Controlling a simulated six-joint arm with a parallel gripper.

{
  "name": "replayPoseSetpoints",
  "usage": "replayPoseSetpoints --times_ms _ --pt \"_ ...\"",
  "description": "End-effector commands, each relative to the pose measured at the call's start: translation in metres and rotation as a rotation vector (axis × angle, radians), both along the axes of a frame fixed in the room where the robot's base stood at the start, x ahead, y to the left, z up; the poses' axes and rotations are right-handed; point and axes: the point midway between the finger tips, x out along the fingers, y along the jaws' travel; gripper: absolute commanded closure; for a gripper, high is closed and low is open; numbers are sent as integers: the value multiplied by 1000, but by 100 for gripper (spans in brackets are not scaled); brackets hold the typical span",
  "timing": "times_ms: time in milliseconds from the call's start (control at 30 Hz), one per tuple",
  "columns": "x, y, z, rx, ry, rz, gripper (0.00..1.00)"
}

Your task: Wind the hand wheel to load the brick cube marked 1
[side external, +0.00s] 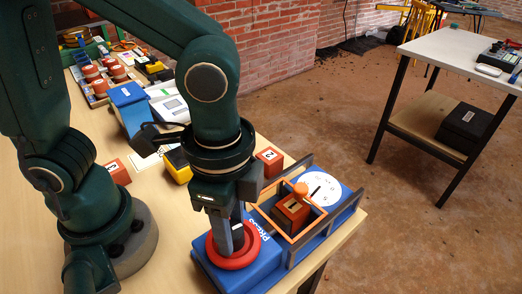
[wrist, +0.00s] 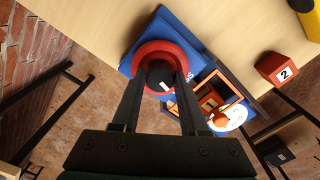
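The hand wheel is a red ring (side external: 233,257) with a dark hub (wrist: 160,74), on top of the blue press (side external: 268,263). My gripper (side external: 234,238) points down inside the ring. In the wrist view its two fingers (wrist: 161,80) flank the hub closely, with no clear gap, and appear shut on it. The brick cube marked 1 (side external: 291,214) sits inside an orange frame (side external: 266,218) next to the wheel; it shows partly in the wrist view (wrist: 209,102). An orange knob (side external: 300,189) stands beside the dial.
Cube 2 (side external: 270,162) stands behind the press, and cube 3 (side external: 117,172) near my base. A yellow device (side external: 178,165), a blue box (side external: 128,103) and several red pieces are farther back. The table edge (side external: 362,213) is close to the press.

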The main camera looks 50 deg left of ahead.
Motion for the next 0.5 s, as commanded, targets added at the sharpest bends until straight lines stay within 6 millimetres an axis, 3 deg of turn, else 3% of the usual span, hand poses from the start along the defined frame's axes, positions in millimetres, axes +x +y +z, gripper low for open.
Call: replayPoseSetpoints --times_ms 33,67,367,500 --pt "0 0 0 -1 -1 1 36" --pt "0 0 0 -1 -1 1 28" --pt "0 0 0 -1 -1 1 28" --pt "1 -1 10 -4 -4 1 28"
